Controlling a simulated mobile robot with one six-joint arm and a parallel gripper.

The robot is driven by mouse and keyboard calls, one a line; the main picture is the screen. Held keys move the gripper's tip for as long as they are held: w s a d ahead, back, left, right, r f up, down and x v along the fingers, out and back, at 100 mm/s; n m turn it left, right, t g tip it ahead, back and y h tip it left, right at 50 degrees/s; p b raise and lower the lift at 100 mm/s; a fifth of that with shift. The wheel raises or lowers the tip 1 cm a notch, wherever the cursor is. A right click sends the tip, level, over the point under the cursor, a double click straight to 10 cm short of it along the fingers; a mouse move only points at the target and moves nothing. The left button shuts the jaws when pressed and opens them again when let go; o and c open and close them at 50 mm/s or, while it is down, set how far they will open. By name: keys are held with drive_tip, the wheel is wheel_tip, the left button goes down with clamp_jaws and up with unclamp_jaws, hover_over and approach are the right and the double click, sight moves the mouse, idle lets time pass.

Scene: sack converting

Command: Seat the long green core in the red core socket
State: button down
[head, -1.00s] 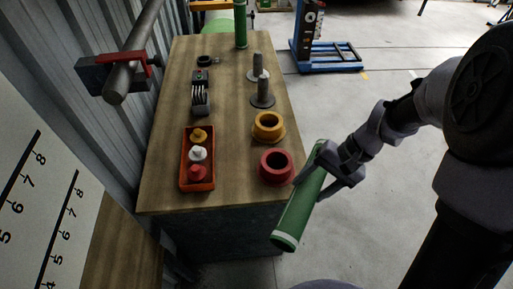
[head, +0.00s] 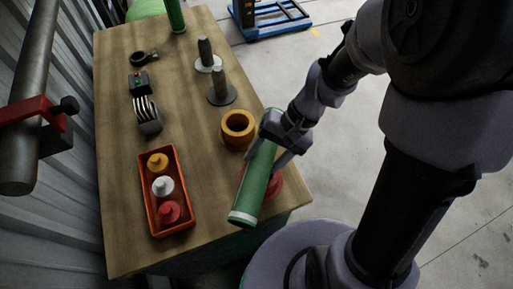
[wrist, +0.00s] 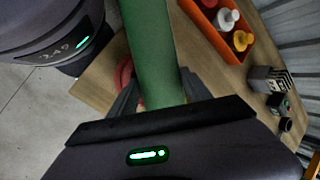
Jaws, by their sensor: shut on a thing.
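My gripper (head: 280,146) is shut on the long green core (head: 251,186), gripping it near its upper end. The core is tilted, its lower white-rimmed end toward the near side of the bench. In the head view the core passes in front of the red core socket (head: 275,187), hiding much of it; I cannot tell how high above it the core is. In the wrist view the green core (wrist: 152,50) runs up between the fingers (wrist: 155,95), and a bit of the red socket (wrist: 123,76) shows beside it.
A yellow socket (head: 238,143) stands just behind the red one. Two grey posts on round bases (head: 220,97) are farther back. An orange tray (head: 191,212) with red, white and yellow pieces lies left. Another green core (head: 175,14) stands at the far end. The bench middle is clear.

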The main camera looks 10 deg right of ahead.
drive_tip(key=shift+f, duration=0.85)
drive_tip(key=shift+w+r, duration=0.1)
drive_tip(key=shift+r, duration=0.05)
drive_tip(key=shift+s+d, duration=0.1)
drive_tip(key=shift+s, duration=0.2)
drive_tip(key=shift+w+f+b, duration=0.1)
drive_tip(key=shift+f+b, duration=0.25)
drive_tip(key=shift+f, duration=0.1)
drive_tip(key=shift+c, duration=2.3)
unclamp_jaws()
drive_tip(key=shift+r+p, duration=0.35)
drive_tip(key=shift+r, duration=0.05)
drive_tip(key=p+v, duration=0.6)
drive_tip(key=v, duration=0.6)
drive_tip(key=s+a+r+t+h, duration=0.1)
drive_tip(key=s+r+t+h, duration=0.2)
drive_tip(key=s+r+t, duration=0.4)
wheel_tip(320, 180, up, 6)
drive_tip(key=shift+s+a+f+m+h, duration=0.1)
drive_tip(key=shift+s+a+m+h, duration=0.15)
drive_tip(key=shift+m+h, duration=0.15)
